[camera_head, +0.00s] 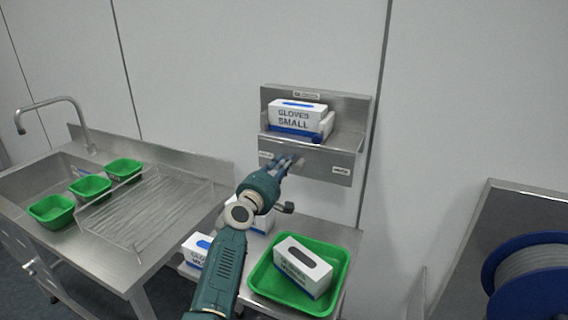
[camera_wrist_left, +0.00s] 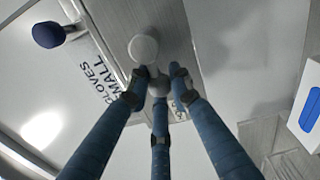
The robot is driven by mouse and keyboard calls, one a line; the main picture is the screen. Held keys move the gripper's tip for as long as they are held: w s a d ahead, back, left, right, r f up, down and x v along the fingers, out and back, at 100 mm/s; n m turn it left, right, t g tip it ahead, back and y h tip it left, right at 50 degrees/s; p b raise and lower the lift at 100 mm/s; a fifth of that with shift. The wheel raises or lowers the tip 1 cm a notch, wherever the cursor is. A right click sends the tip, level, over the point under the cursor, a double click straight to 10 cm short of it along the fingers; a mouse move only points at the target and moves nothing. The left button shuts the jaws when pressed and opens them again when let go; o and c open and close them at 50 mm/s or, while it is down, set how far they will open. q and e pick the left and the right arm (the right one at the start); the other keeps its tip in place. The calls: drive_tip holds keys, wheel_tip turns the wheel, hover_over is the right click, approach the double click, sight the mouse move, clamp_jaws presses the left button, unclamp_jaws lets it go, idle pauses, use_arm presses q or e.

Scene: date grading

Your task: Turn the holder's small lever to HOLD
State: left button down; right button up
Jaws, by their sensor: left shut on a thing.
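The metal holder (camera_head: 361,140) is fixed to the wall and carries a white and blue box marked GLOVES SMALL (camera_head: 297,118). My left gripper (camera_head: 289,162) is at the holder's lower front plate, left of its middle. In the left wrist view, its three blue fingers (camera_wrist_left: 160,84) are closed around the small lever, whose pale round end (camera_wrist_left: 144,48) shows between and beyond the fingertips. The rest of the lever is hidden. Small labels sit on the plate at left (camera_head: 265,155) and right (camera_head: 341,170); I cannot read them. My right gripper is not in view.
A dark blue knob (camera_head: 317,139) sticks out at the shelf's front edge. Below, a green tray (camera_head: 337,285) holds a glove box (camera_head: 303,265). A sink counter with green bowls (camera_head: 90,187) is at left; a blue reel (camera_head: 528,275) is at right.

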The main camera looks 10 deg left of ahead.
use_arm(q)
drive_tip(key=shift+a+f, duration=0.1)
idle(0.4)
drive_tip(key=c, duration=1.6)
unclamp_jaws()
drive_tip(key=shift+o, duration=0.2)
drive_tip(key=v, duration=0.7)
drive_tip(key=shift+s, duration=0.15)
drive_tip(key=shift+a+f, duration=0.2)
drive_tip(key=shift+f, duration=0.05)
